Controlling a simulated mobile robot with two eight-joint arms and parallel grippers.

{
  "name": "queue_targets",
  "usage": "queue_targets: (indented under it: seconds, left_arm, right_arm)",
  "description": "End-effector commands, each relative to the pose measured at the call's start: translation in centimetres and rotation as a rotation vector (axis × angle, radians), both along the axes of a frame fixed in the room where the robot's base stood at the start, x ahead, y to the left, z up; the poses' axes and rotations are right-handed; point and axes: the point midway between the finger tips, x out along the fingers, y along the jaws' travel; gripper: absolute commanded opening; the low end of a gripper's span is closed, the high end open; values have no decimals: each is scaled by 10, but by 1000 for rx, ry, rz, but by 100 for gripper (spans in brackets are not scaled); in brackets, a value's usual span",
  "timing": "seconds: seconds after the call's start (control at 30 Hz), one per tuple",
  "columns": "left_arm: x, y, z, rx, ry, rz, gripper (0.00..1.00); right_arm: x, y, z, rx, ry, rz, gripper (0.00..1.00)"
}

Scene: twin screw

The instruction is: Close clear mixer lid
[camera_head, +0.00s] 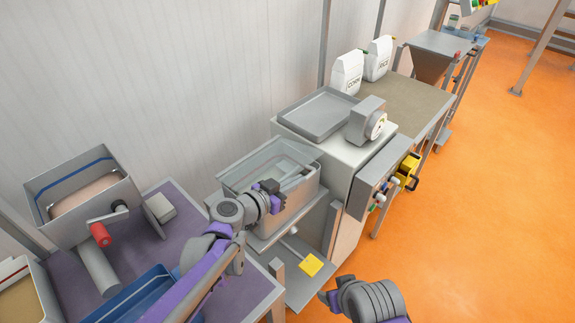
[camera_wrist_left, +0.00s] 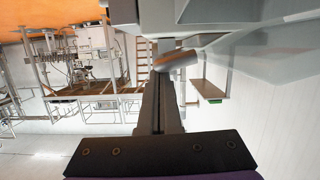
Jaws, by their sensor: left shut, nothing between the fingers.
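The mixer (camera_head: 242,199) is a grey metal box below the head view's middle, beside the white-grey machine. Its clear lid (camera_head: 262,156) shows as a pale, see-through panel over the box's top; its exact angle is hard to tell. My left gripper (camera_head: 271,187) is shut and empty at the mixer's near upper edge, close to the lid; contact cannot be told. In the left wrist view its dark fingers (camera_wrist_left: 160,100) are together, beside a grey rounded bar (camera_wrist_left: 178,60).
A grey tray (camera_head: 318,113) lies on the machine to the right, next to a dial scale (camera_head: 367,122). White bags (camera_head: 348,73) stand behind. A metal bin with a red handle (camera_head: 100,233) and a blue crate (camera_head: 135,300) are at left. Orange floor is open at right.

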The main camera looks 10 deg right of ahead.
Motion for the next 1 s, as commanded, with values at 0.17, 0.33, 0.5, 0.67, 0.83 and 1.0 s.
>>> queue_targets:
  seconds: [0.17,0.33,0.5,0.67,0.83,1.0]
  left_arm:
    - [-7,-5,-32,64,-94,-1,0]
    - [-9,-6,-48,66,-99,0,0]
    - [-10,-7,-57,66,-99,0,0]
    - [-10,-7,-60,66,-99,0,0]
    - [-10,-7,-61,67,-98,0,0]
    - [-10,-7,-61,68,-98,0,0]
  right_arm:
    - [-3,0,-17,0,7,0,68]
    - [-5,0,-25,0,10,0,68]
    - [-6,0,-29,0,11,0,68]
    - [-6,0,-30,0,12,0,68]
    - [-6,0,-30,0,12,0,68]
    - [-6,0,-30,0,12,0,68]
